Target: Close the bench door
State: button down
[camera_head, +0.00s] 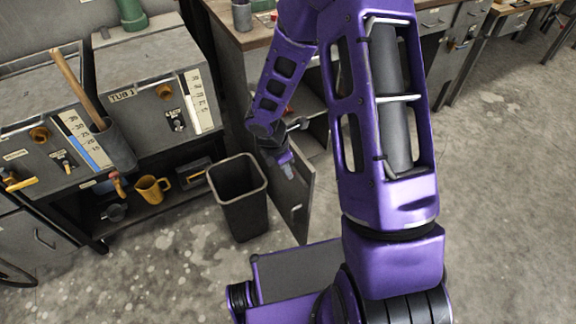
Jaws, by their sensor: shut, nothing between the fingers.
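The bench door (301,190) is a grey panel hanging on the workbench (229,28) and standing open, swung out towards me. The cabinet opening (312,125) behind it shows to the right of my forearm. My gripper (287,170) is shut and empty, pointing down close to the door's upper edge on its left side. I cannot tell whether it touches the door. My purple arm hides part of the bench front and part of the door's upper end.
A dark waste bin (240,197) stands on the floor just left of the door. To the left are grey machines with a yellow mug (152,189) on a low shelf. The concrete floor at the right is clear.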

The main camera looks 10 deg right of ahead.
aim_at(304, 173)
jog(key=shift+w+d+f+b, duration=0.15)
jog(key=shift+w+d+f, duration=0.1)
jog(key=shift+d+f, duration=0.6)
jog(key=shift+w+d+f+b, duration=0.15)
jog(key=shift+w+d+f, duration=0.1)
jog(key=shift+d+f, duration=0.6)
jog(key=shift+w+d+f+b, duration=0.15)
jog(key=shift+w+d+f, duration=0.1)
jog(key=shift+d+f, duration=0.6)
jog(key=shift+d+r, duration=0.1)
jog(key=shift+d, duration=0.05)
